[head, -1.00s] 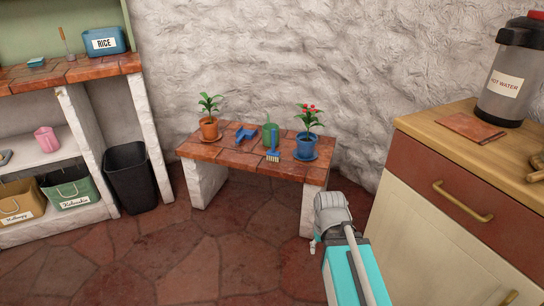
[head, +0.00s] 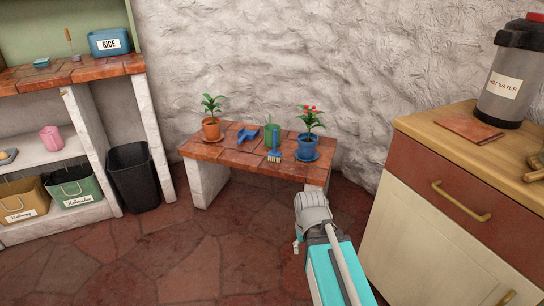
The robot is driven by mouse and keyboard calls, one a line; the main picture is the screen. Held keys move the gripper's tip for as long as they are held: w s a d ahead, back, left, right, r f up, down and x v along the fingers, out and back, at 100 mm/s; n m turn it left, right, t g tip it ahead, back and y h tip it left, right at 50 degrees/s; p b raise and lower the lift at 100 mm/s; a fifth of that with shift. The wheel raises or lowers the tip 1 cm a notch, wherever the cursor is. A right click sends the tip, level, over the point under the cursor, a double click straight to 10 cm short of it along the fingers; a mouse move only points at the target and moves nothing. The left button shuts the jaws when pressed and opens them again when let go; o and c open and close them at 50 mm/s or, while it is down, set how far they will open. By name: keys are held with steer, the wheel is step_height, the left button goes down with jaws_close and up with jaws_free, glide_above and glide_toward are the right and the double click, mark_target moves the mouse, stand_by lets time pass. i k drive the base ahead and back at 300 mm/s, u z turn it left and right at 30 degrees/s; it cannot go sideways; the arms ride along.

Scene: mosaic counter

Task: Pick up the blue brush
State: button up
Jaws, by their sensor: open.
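The blue brush (head: 276,145) lies on the low tiled bench (head: 232,154). Its pale bristles point toward the bench's front edge. It is between a blue dustpan (head: 248,135) on the left and a blue flowerpot (head: 306,148) on the right. The grey end of my arm, with my gripper (head: 297,244), is in front of the bench's right end, nearer to me and apart from the brush. The jaws are small and partly hidden in this view. My gripper is open, with nothing seen in it.
A green watering can (head: 269,134) stands just behind the brush. An orange pot (head: 211,128) with a plant is at the bench's left. A wooden cabinet (head: 450,195) stands on the right and a black bin (head: 133,178) on the left. The stone floor (head: 200,255) in front is clear.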

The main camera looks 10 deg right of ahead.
mark_target(273, 154)
steer(key=u, duration=0.05)
steer(key=i, duration=1)
